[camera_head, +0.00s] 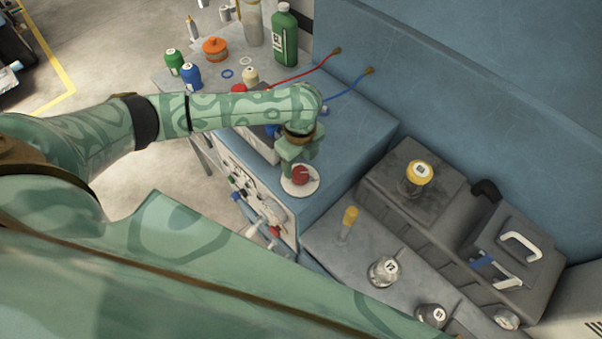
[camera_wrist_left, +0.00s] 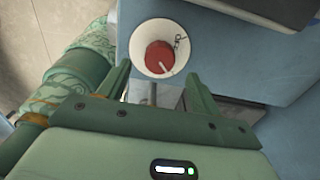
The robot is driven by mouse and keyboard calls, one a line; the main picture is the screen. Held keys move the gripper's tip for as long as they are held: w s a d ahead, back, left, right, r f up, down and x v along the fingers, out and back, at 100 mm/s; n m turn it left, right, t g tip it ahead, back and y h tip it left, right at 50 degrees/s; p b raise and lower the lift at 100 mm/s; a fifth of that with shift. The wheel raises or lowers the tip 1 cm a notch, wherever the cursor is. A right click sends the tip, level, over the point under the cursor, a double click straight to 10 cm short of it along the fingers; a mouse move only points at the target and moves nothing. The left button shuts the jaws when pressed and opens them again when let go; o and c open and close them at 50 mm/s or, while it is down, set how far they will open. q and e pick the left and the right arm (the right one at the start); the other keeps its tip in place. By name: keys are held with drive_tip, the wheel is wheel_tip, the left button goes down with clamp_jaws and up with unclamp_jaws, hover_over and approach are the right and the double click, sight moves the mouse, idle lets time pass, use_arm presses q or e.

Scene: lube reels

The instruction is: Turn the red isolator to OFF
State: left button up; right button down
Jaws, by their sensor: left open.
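The red isolator (camera_head: 300,174) is a round red knob on a white disc, on the top of the blue cabinet near its front corner. In the left wrist view the red isolator (camera_wrist_left: 160,56) carries a pale pointer line slanting down to the right, with small dark marks at the disc's upper right. My left gripper (camera_head: 298,160) is just behind the knob in the head view. In the left wrist view the left gripper (camera_wrist_left: 155,75) is open, its two fingers spread below and to either side of the disc. It holds nothing. My right gripper is not in view.
Red and blue hoses lie there. A grey machine with a yellow cap (camera_head: 419,172) is at right. A blue wall rises behind.

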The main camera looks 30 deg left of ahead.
sight(300, 172)
use_arm(q)
wheel_tip(300, 172, down, 5)
drive_tip(key=shift+b, duration=0.65)
drive_tip(key=shift+f, duration=0.4)
drive_tip(key=c, duration=1)
